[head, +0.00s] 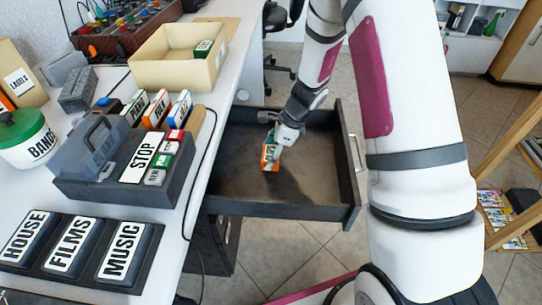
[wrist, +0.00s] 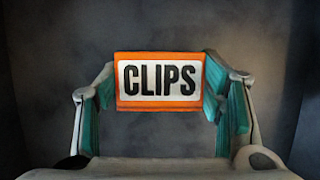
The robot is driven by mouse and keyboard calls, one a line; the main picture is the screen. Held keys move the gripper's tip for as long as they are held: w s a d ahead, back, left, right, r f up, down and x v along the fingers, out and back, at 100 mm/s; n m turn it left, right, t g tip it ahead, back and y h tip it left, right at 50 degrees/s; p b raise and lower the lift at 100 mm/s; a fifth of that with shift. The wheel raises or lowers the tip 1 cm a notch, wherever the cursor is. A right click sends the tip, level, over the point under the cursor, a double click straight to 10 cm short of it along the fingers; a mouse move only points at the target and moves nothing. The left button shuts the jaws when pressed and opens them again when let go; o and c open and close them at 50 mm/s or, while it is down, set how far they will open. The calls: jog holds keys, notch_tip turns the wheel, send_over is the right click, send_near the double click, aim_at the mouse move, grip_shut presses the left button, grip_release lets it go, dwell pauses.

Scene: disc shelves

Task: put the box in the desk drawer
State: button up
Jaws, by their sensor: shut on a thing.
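The box is small and orange with a white label reading CLIPS (wrist: 160,82). In the wrist view it sits between my two teal-padded fingers, which press on its left and right sides. In the head view the box (head: 269,158) shows inside the open desk drawer (head: 225,204), near the middle of its dark floor. My gripper (head: 271,148) reaches down into the drawer from above and is shut on the box. I cannot tell whether the box touches the drawer floor. My gripper hides the far part of the box.
The white desk (head: 190,265) stands left of the drawer. It bears a beige bin (head: 165,78), a dark STOP organiser (head: 90,185) and a tray labelled HOUSE, FILMS and MUSIC (head: 150,270). The drawer floor around the box is bare. A wooden shelf (head: 500,160) stands at right.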

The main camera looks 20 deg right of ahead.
jog(key=shift+f, duration=0.15)
jog(key=o, duration=1.1)
jog(key=shift+o, duration=0.2)
